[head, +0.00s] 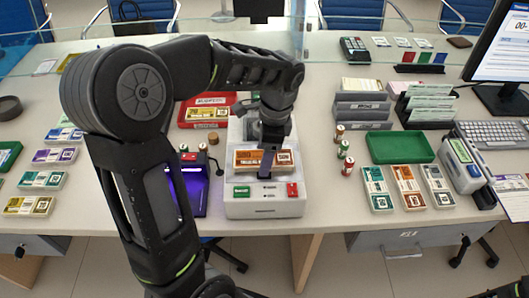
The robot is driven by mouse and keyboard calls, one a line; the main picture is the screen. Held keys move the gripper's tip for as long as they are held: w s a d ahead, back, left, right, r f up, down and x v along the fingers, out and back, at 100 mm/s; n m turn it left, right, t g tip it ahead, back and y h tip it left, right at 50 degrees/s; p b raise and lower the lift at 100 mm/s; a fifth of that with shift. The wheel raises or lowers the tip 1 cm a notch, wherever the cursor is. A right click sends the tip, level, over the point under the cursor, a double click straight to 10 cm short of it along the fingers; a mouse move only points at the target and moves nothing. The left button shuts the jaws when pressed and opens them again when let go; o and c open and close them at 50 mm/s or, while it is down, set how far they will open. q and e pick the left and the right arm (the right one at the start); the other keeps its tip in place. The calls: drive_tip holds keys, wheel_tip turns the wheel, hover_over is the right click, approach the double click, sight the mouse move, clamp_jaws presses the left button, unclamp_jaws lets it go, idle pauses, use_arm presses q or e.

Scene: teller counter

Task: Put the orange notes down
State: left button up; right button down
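The orange notes (246,158) are a banded bundle at the back of the white counting machine (235,208), with their long side facing me. My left gripper (267,163) comes down from above onto the bundle. One finger crosses its front face and the other is hidden behind, so it looks shut on the notes. I cannot tell whether the bundle rests on the machine or hangs just above it. My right gripper is not in view.
A purple-lit device (192,190) stands left of the machine, and small coin rolls (343,150) stand to its right. A green tray (400,147) and several note bundles (407,187) lie farther right. More bundles (41,180) lie at far left. A glass screen (200,35) runs behind.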

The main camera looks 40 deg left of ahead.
use_arm(q)
drive_tip(key=shift+o, duration=0.5)
drive_tip(key=shift+r, duration=0.25)
wheel_tip(320, 180, up, 12)
drive_tip(key=w+d+p, duration=0.1)
drive_tip(key=p, duration=0.2)
drive_tip(key=shift+d+f, duration=0.15)
drive_tip(key=shift+d, duration=0.1)
idle(0.3)
